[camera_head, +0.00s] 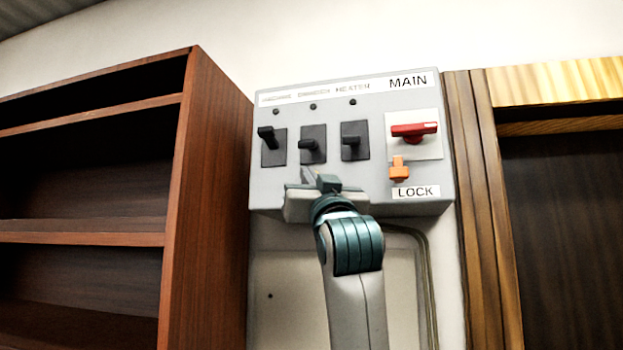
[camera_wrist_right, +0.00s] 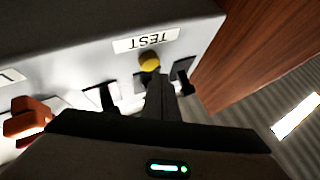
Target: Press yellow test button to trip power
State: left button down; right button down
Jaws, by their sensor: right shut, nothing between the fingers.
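The yellow test button (camera_wrist_right: 149,62) shows in the right wrist view, beside the TEST label (camera_wrist_right: 146,41), which appears upside down there. In the head view the button is hidden, with my right gripper in front of the lower part of the grey power box (camera_head: 438,125). My right gripper (camera_head: 307,174) is shut and empty, at the underside of the switch row. In the right wrist view its fingertips (camera_wrist_right: 157,80) reach close to the button; I cannot tell whether they touch it. My left gripper is not in view.
The box carries three black switches (camera_head: 354,141), a red MAIN handle (camera_head: 413,130) and an orange lock piece (camera_head: 399,168). A brown wooden shelf (camera_head: 205,190) stands close on the left. A wooden frame (camera_head: 482,200) stands close on the right.

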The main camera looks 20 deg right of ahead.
jog(key=shift+s+a+b, duration=0.5)
jog(key=shift+s+a, duration=0.25)
jog(key=shift+s, duration=0.3)
jog(key=shift+s+a+b, duration=0.5)
jog(key=shift+s+a, duration=0.2)
jog(key=shift+s, duration=0.35)
